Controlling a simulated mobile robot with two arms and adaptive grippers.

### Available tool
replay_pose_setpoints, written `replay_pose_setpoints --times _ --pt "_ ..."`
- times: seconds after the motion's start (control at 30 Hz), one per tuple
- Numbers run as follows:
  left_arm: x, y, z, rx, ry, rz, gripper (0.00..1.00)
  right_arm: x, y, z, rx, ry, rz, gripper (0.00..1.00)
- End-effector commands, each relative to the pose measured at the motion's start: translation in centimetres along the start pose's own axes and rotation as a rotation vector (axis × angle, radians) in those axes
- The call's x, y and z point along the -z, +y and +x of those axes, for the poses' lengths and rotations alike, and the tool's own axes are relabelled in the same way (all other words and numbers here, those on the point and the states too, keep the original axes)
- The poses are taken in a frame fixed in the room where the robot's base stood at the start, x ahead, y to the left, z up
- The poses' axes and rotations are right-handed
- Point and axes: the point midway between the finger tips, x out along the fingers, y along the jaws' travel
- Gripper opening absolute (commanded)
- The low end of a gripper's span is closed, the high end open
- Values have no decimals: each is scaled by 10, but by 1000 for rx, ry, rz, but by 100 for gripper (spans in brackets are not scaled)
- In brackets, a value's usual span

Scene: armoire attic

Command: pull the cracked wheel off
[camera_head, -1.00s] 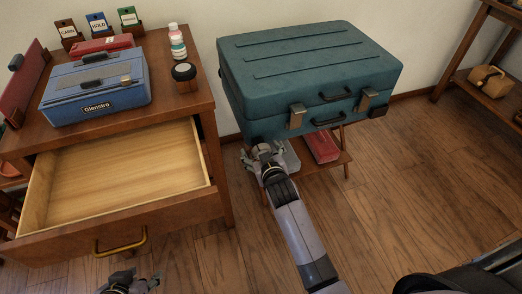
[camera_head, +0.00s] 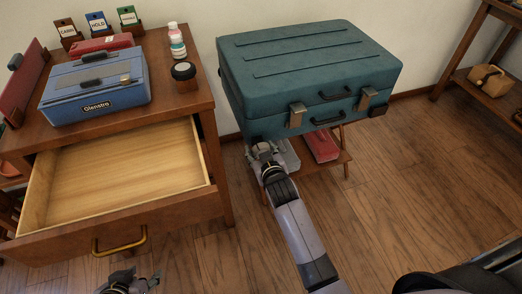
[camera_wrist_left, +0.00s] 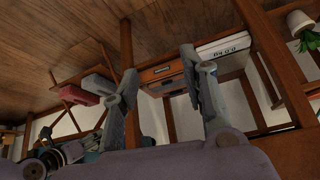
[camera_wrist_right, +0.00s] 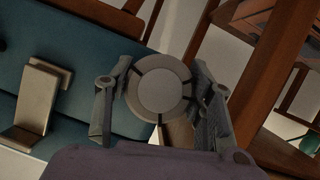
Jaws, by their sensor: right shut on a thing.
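A teal suitcase (camera_head: 305,75) lies on a low wooden stand. In the right wrist view, a round grey wheel (camera_wrist_right: 160,88) with dark lines across its face is at the suitcase's edge. My right gripper (camera_head: 262,150) is at the suitcase's lower left corner. Its two fingers (camera_wrist_right: 158,108) are shut on the wheel from both sides. The gripper hides the wheel in the head view. A dark wheel (camera_head: 377,111) shows at the suitcase's right corner. My left gripper (camera_head: 130,279) is at the bottom of the head view; its fingers (camera_wrist_left: 160,85) are apart and empty.
An open, empty drawer (camera_head: 120,175) juts from the desk left of my right arm. The desk holds a blue case (camera_head: 95,82), bottles (camera_head: 178,46) and labelled holders (camera_head: 97,24). A red box (camera_head: 322,146) is on the stand's shelf.

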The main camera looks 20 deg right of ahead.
Motion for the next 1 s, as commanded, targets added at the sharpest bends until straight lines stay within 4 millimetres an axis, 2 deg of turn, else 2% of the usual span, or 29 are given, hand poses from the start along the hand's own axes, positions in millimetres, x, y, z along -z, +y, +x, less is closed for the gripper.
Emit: replay_pose_setpoints --times 1.0 --pt "-26 -3 -10 7 -126 -4 40 -5 0 -12 0 0 1 21"
